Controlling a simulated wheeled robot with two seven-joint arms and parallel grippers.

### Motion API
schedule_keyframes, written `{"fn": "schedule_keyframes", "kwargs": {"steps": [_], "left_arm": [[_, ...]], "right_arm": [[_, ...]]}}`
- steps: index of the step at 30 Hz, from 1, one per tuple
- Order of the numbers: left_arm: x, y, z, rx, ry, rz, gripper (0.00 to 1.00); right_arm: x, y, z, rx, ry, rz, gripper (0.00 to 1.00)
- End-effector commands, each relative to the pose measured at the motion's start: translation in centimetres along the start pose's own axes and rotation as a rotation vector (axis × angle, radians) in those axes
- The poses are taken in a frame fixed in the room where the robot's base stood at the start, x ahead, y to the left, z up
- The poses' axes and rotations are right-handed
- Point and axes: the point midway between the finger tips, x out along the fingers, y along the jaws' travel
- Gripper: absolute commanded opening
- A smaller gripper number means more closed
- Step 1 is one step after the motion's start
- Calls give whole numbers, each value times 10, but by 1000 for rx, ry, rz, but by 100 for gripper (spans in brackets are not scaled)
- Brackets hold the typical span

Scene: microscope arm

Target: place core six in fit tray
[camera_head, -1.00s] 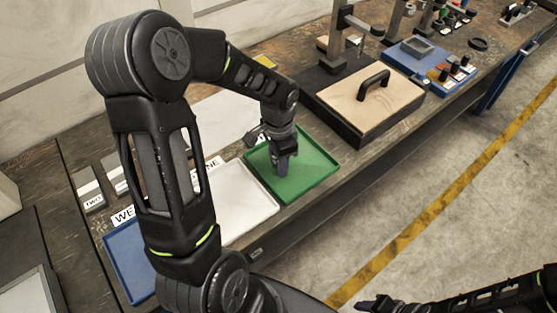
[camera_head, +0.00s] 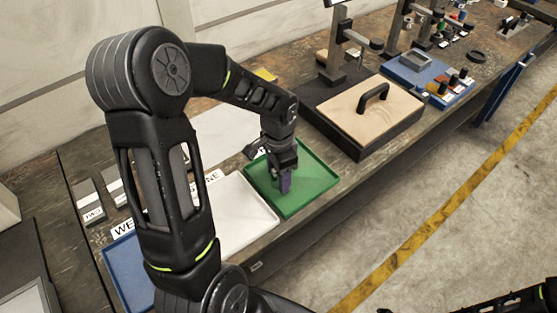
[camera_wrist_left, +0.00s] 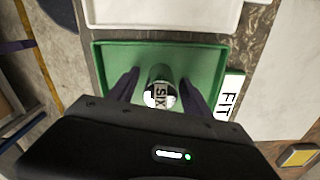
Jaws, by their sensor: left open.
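The green fit tray (camera_head: 316,186) lies on the bench, and my left gripper (camera_head: 285,184) points down into it. In the left wrist view the tray (camera_wrist_left: 101,62) holds core six (camera_wrist_left: 160,92), a grey cylinder with SIX on its pale end. The core looks upright. My left gripper (camera_wrist_left: 160,97) is open, with one dark finger on each side of the core and gaps showing. The core is hidden behind the gripper in the head view. The FIT label (camera_wrist_left: 229,97) lies beside the tray. Only a bit of my right gripper (camera_head: 384,310) shows at the bottom edge.
A white tray (camera_head: 240,215) adjoins the green one, with a blue tray (camera_head: 128,270) beyond it. A dark case with a wooden top (camera_head: 365,110) stands to the right. Labelled grey blocks (camera_head: 92,203) lie at the left. The bench's front edge is close to the trays.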

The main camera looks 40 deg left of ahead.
Motion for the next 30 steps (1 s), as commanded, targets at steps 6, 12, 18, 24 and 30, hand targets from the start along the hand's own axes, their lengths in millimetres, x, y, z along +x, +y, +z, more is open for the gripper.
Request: {"fn": "schedule_keyframes", "kwargs": {"steps": [6, 12, 18, 24, 30], "left_arm": [[-32, -1, -1, 0, 5, -4, 57], [-74, -1, -1, -2, 6, -5, 57], [-107, -1, -1, 0, 4, -3, 57], [-119, 0, 0, 0, 2, -1, 57], [-119, 0, 0, 0, 1, 0, 57]], "right_arm": [[2, 1, 0, 0, 0, 0, 47], [5, 1, -1, -1, 1, -1, 47], [6, 2, -1, -1, 2, -2, 47], [6, 2, -1, -2, 2, -2, 47], [6, 2, -1, -2, 2, -2, 47]]}}
